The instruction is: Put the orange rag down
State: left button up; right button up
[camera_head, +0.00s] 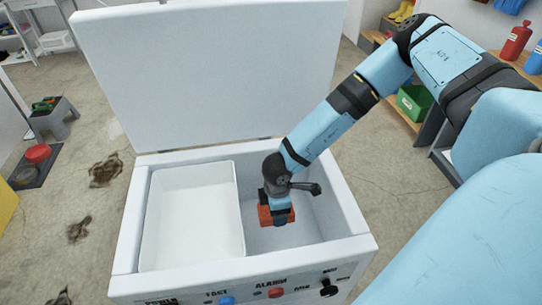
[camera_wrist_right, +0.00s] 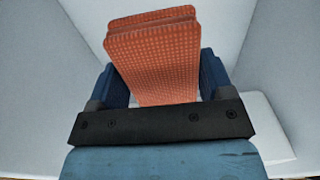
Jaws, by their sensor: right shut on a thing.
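The orange rag (camera_wrist_right: 153,62) is a folded, dotted cloth between the two blue fingers of my right gripper (camera_wrist_right: 160,85) in the right wrist view. In the head view the rag (camera_head: 265,216) shows at the end of my right arm, inside the right compartment of a white chest (camera_head: 310,221). My right gripper (camera_head: 280,214) is shut on the rag and points down into that compartment. I cannot tell whether the rag touches the compartment floor. My left gripper is not in view.
The chest's lid (camera_head: 200,75) stands open at the back. A white tray (camera_head: 193,257) fills the left compartment and looks empty. Buttons and a knob (camera_head: 328,287) line the front panel. Dark stains (camera_head: 105,170) mark the floor at left. A green box (camera_head: 414,103) sits on a shelf at right.

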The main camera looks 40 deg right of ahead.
jog(key=b, duration=0.2)
send_over(276, 237)
notch_tip(276, 237, down, 8)
jog(key=shift+r, duration=0.15)
jog(key=shift+f, duration=0.45)
notch_tip(276, 237, down, 4)
jog(key=shift+b, duration=0.75)
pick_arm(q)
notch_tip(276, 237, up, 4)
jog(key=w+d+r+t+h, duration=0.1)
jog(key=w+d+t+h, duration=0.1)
pick_arm(e)
jog(key=shift+r, duration=0.1)
jog(key=shift+f, duration=0.2)
jog(key=o, duration=0.7)
jog(key=shift+o, duration=1)
jog(key=shift+r, duration=0.4)
notch_tip(276, 237, up, 5)
jog(key=shift+w+f+p, duration=0.1)
jog(key=shift+p, duration=1.05)
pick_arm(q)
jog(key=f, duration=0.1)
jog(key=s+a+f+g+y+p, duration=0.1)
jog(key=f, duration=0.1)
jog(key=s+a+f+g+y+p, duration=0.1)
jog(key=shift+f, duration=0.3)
pick_arm(e)
notch_tip(276, 237, up, 7)
jog(key=shift+f, duration=0.1)
